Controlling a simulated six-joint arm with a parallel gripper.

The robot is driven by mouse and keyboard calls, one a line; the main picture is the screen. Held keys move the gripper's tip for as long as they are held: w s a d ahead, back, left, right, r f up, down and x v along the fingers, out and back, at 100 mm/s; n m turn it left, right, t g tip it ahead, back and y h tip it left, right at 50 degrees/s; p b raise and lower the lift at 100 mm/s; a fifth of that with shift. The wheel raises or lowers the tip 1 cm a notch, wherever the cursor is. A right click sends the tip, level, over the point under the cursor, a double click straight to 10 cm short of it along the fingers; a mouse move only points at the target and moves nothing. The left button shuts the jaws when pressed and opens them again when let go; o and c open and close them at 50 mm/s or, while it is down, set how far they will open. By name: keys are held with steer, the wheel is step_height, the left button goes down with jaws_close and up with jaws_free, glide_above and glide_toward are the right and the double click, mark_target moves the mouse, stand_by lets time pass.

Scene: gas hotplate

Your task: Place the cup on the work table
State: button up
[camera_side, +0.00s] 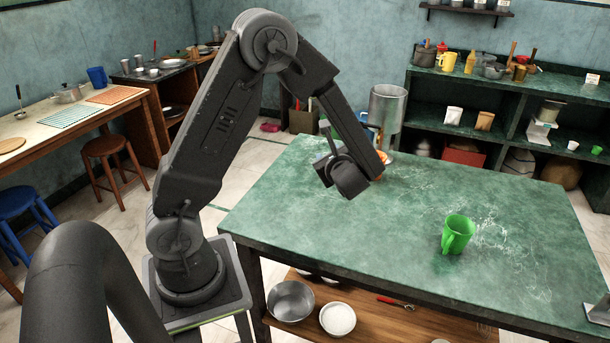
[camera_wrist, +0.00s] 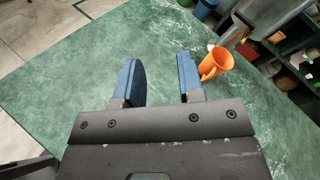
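A green cup (camera_side: 457,233) with a handle stands upright on the green work table (camera_side: 400,250), right of its middle in the side view. An orange cup (camera_wrist: 217,67) shows in the wrist view, to the right of my gripper and apart from it. In the side view only a bit of orange (camera_side: 381,153) shows behind my arm. My gripper (camera_wrist: 158,68) has two blue fingers spread wide with only bare tabletop between them. It is open and empty above the far left part of the table. In the side view the fingers are mostly hidden.
A tall metal pot (camera_side: 388,108) stands at the table's far edge, behind my arm. A grey metal object (camera_side: 598,311) is at the near right corner. Most of the tabletop is clear. A metal bowl (camera_side: 291,300) and white dish (camera_side: 338,318) sit on the lower shelf.

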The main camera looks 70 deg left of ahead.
steer(key=s+d+r+n+t+h, duration=0.1)
steer(key=s+d+r+n+h, duration=0.5)
steer(key=d, duration=0.4)
steer(key=s+d+r+n+t+h, duration=0.1)
steer(key=s+d+r+n+h, duration=0.5)
steer(key=s+d+n+h, duration=0.2)
steer(key=s+d+n, duration=0.1)
steer(key=s+d, duration=0.1)
steer(key=d, duration=0.1)
steer(key=shift+s+r+h, duration=0.15)
steer(key=shift+s+h, duration=0.25)
